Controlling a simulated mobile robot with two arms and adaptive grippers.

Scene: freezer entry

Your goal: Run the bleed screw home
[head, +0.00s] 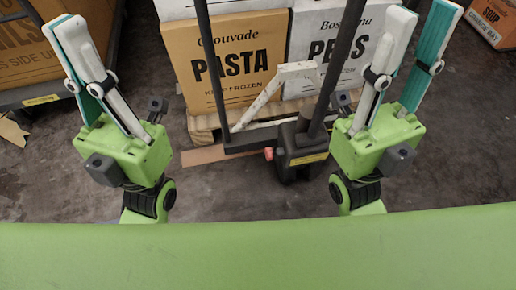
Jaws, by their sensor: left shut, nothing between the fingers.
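A black pump block (298,150) stands on the floor between my two grippers, at the foot of a dark upright handle. A small red-orange part (268,153) sticks out of its left side. I cannot tell for sure whether this is the bleed screw; no thread or slot can be made out. My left gripper (64,27) is raised at the left, its white and teal fingers together, with nothing held. My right gripper (422,14) is raised at the right, its fingers apart and empty. Both are apart from the pump block.
A pasta carton (225,65) and a white peas carton (335,48) stand on a wooden pallet (203,124) behind the pump. A black frame and a worn white bar stand before them. A loaded rack (40,88) is at left, a soup carton (494,18) at far right. Dark floor is clear at right.

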